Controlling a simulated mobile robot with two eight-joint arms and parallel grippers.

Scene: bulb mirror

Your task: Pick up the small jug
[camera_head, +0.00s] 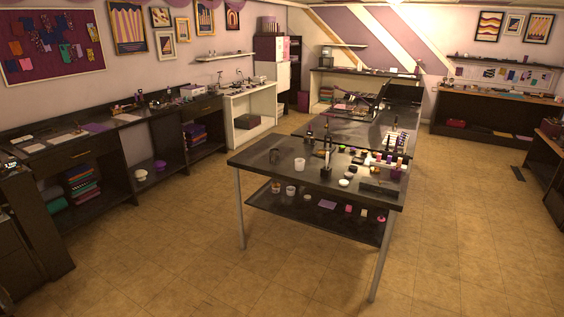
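A dark worktable (248,161) with metal legs stands in the middle of the room. A small pale, cup-like vessel (299,164) stands upright on its top, left of centre. A similar small white vessel (291,191) stands on the dark lower shelf. Both are too small in the picture to make out a handle or spout, so I cannot tell which one, if either, is the small jug. Neither of my grippers is in view.
A dark holder with tools (326,171), a dark tray (380,189) and several small jars crowd the tabletop's middle and right. A dark counter (62,158) runs along the left wall. The tiled floor (160,255) left and front of the table is clear.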

